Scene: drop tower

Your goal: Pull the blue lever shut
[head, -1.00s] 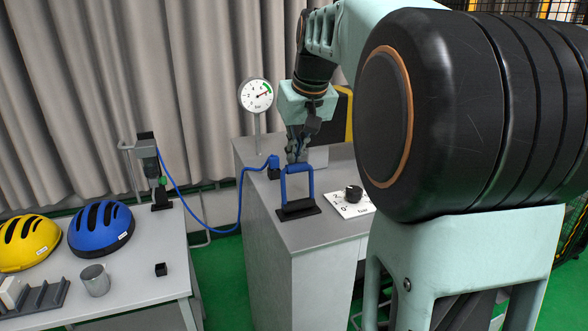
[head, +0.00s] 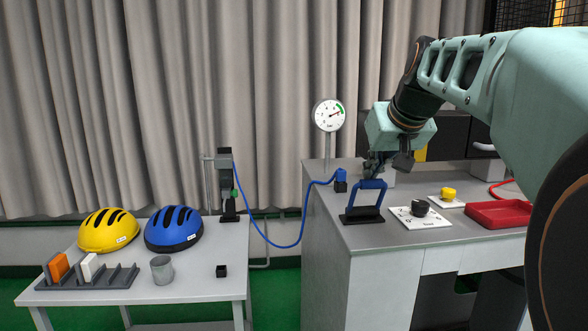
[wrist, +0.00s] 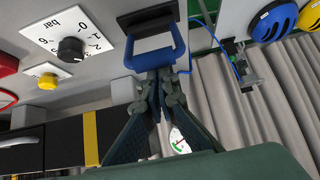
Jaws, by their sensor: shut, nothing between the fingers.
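The blue lever (head: 380,198) is a U-shaped handle rising from a black base near the left end of the grey bench. It leans slightly in the head view. My gripper (head: 373,176) is just above and behind its top bar, with the fingers shut and empty. In the wrist view the lever (wrist: 177,38) stands straight beyond the fingertips (wrist: 159,76), which meet close to its bar. I cannot tell whether they touch it.
A black knob (head: 420,207) on a white plate, a yellow knob (head: 448,193) and a red tray (head: 500,226) lie right of the lever. A gauge (head: 328,115) stands behind. A blue hose (head: 270,243) runs left to a table with helmets (head: 174,226).

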